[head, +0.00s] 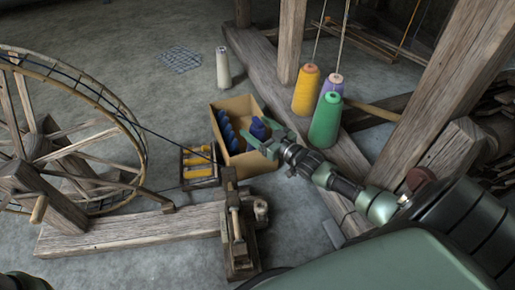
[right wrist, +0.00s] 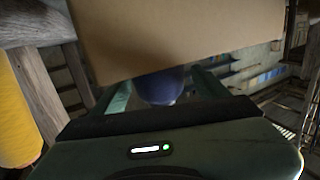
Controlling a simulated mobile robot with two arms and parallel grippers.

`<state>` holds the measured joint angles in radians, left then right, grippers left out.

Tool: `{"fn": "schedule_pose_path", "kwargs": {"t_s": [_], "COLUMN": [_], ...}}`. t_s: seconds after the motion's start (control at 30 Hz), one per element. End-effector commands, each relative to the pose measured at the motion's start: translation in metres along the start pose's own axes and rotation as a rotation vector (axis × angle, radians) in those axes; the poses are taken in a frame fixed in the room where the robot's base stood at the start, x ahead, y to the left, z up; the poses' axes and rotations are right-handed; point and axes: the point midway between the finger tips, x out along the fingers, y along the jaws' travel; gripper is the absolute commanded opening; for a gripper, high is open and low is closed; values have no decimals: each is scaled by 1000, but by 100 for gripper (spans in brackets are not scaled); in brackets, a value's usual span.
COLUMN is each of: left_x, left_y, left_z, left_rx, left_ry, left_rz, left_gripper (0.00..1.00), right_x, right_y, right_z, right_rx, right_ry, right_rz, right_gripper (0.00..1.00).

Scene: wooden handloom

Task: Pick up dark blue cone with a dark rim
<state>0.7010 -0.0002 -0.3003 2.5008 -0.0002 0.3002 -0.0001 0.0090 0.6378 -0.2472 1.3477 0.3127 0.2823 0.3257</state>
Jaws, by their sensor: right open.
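The dark blue cone (head: 259,126) stands in the right part of an open cardboard box (head: 239,106) in the head view. My right gripper (head: 266,137) reaches in over the box's right side, open, with its fingers at the cone. In the right wrist view the cone's rounded blue end (right wrist: 162,86) shows between the two spread fingers of my right gripper (right wrist: 164,92). A cardboard wall (right wrist: 180,35) covers the rest of it. I cannot tell whether the fingers touch the cone, and its dark rim is not clear. My left gripper is out of view.
Several blue spools (head: 226,130) lie in the box's left part. A tray with yellow spools (head: 199,172) sits left of the box. Yellow (head: 307,90), purple (head: 333,84) and green (head: 325,120) cones stand right. A spinning wheel (head: 75,130) fills the left.

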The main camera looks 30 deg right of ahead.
Motion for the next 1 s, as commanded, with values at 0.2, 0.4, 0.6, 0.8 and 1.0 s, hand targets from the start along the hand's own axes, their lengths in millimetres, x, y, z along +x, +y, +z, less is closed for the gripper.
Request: {"fn": "schedule_pose_path", "kwargs": {"t_s": [0.2,0.4,0.6,0.8,1.0], "left_x": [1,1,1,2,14], "left_y": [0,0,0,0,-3], "left_z": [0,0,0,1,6], "left_rx": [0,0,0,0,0], "left_ry": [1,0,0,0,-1], "left_rz": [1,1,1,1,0], "left_gripper": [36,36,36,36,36], "right_x": [0,0,0,0,-1], "right_y": [0,0,0,0,0], "right_z": [-1,0,-2,-3,-16], "right_rx": [0,0,-1,-1,-1], "right_ry": [-1,-1,3,3,3], "right_rz": [0,0,0,0,0], "right_gripper": [66,11,0,0,0]}}
